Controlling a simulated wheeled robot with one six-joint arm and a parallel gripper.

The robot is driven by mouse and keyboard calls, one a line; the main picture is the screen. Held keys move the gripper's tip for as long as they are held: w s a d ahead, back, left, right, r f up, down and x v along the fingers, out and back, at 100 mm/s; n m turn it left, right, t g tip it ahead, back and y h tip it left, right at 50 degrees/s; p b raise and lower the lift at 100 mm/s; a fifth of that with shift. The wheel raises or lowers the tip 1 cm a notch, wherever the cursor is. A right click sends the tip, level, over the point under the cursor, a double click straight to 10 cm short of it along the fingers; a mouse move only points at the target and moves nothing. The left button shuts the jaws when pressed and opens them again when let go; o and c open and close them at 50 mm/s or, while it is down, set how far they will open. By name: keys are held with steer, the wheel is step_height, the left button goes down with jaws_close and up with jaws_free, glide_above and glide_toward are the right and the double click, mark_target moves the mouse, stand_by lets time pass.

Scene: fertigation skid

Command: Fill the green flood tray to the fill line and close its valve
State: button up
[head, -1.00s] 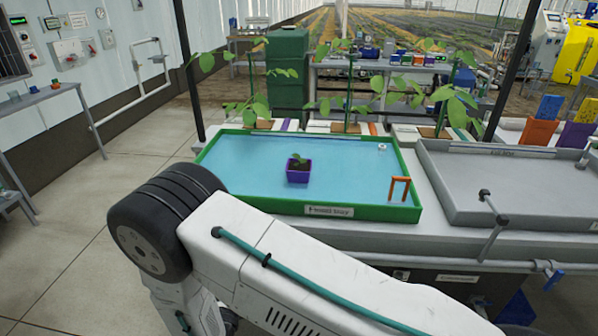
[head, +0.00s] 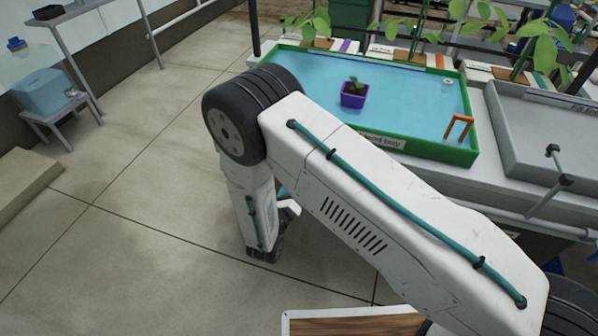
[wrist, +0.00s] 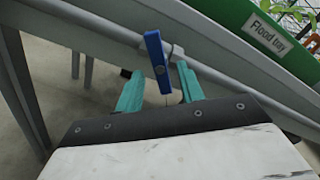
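The green flood tray (head: 425,148) stands on the bench in the head view, with blue water (head: 410,95) spread across its floor. I cannot make out a fill line. A purple pot with a seedling (head: 354,95) and an orange frame (head: 459,128) stand in the tray. In the wrist view, a blue valve handle (wrist: 154,48) hangs at the grey pipe below the tray's green wall (wrist: 235,20). My gripper (wrist: 160,80) has its teal fingers apart, with the lower handle showing between them; contact is unclear. My arm hides the handle in the head view.
A grey tray (head: 540,125) sits right of the flood tray, with a pipe fitting (head: 553,180) in front. The floor (head: 120,220) between is clear.

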steer(key=shift+x, duration=1.85)
jaws_close()
steer(key=shift+m, duration=0.4)
steer(key=m, duration=0.2)
steer(key=shift+m, duration=2.4)
